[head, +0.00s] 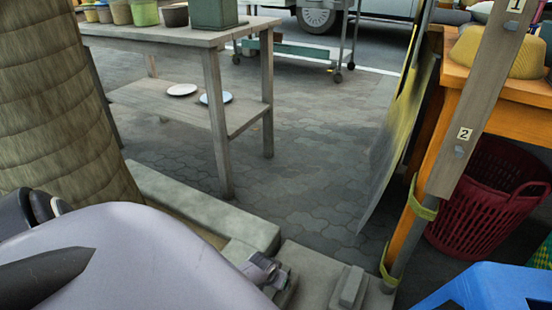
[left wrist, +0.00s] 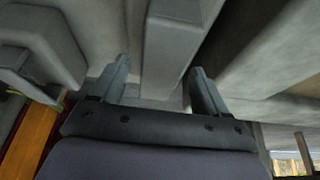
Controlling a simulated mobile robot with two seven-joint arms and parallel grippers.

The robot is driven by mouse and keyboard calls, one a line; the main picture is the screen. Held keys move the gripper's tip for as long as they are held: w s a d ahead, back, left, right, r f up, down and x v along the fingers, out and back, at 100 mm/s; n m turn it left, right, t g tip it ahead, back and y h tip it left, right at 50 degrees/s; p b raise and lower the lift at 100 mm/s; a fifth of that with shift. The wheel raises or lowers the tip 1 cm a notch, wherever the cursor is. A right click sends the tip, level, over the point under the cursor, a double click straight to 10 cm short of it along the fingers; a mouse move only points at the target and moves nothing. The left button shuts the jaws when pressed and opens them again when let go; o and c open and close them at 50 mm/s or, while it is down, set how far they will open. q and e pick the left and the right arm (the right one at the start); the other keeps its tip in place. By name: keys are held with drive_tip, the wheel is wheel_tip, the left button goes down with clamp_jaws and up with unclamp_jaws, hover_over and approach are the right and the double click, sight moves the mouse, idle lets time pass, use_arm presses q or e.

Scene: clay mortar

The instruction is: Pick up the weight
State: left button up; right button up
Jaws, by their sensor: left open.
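A small grey block (head: 349,287), which may be the weight, sits on a flat grey slab (head: 310,262) at the bottom of the head view, near the base of an upright post. My left gripper (head: 266,270) is to the left of this block, partly hidden by my own arm. In the left wrist view my left gripper (left wrist: 160,68) is open, with its two fingers apart. A grey elongated block (left wrist: 168,50) shows between and beyond the fingers. I cannot tell whether the fingers touch it. My right gripper is not in view.
A wooden post (head: 475,90) and a dark hanging sheet (head: 395,145) stand at the right. A red basket (head: 485,200) and a blue object (head: 490,288) are beyond and below. A grey kerb (head: 205,205) borders a tree trunk (head: 55,100). The paving in the middle is clear.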

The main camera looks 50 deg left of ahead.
use_arm(q)
drive_tip(key=shift+f, duration=0.2)
idle(0.6)
clamp_jaws()
drive_tip(key=shift+w+r, duration=0.25)
drive_tip(key=shift+w, duration=0.1)
